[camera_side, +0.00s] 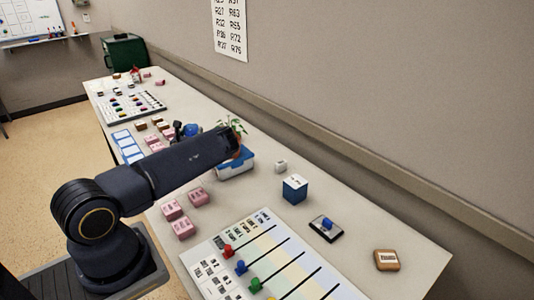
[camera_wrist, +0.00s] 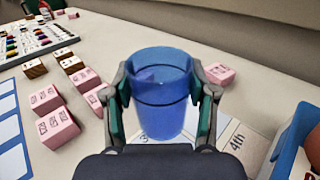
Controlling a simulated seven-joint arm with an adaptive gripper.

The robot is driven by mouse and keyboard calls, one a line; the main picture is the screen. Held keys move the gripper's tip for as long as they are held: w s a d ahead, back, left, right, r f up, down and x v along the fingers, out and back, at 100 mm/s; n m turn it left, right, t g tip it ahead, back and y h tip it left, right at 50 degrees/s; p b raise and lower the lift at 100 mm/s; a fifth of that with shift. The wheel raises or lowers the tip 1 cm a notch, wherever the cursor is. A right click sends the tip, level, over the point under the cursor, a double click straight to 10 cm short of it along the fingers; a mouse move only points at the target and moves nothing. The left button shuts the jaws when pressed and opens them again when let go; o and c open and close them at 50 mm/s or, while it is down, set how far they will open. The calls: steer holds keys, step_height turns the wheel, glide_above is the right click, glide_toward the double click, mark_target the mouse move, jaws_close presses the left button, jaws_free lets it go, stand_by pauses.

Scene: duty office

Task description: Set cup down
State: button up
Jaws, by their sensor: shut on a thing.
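A blue cup (camera_wrist: 160,90) stands upright between the fingers of my gripper (camera_wrist: 161,102) in the wrist view. The fingers press on its two sides, and the cup looks empty. Below and behind it is a white card with printed sections, one marked "4th" (camera_wrist: 237,141); the cup hides part of it. I cannot tell whether the cup's base touches the card. In the side view the cup (camera_side: 192,130) shows small beyond my arm, which hides most of my gripper there.
Pink blocks (camera_wrist: 55,125) lie left of the cup, with one pink block (camera_wrist: 218,74) just behind on the right. Brown-sided blocks (camera_wrist: 35,68) sit farther left. A blue tray (camera_wrist: 292,135) is close on the right. A potted plant (camera_side: 232,127) stands beside my arm.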

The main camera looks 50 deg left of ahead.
steer(key=shift+w+a+f, duration=0.45)
steer(key=shift+a+f, duration=0.05)
steer(key=shift+f, duration=0.3)
steer(key=shift+w+a+f, duration=0.1)
steer(key=shift+w+f, duration=0.05)
steer(key=shift+f, duration=0.8)
steer(key=shift+w+a+f, duration=0.1)
steer(key=shift+f, duration=0.85)
steer(key=shift+f, duration=0.1)
steer(key=o, duration=1.2)
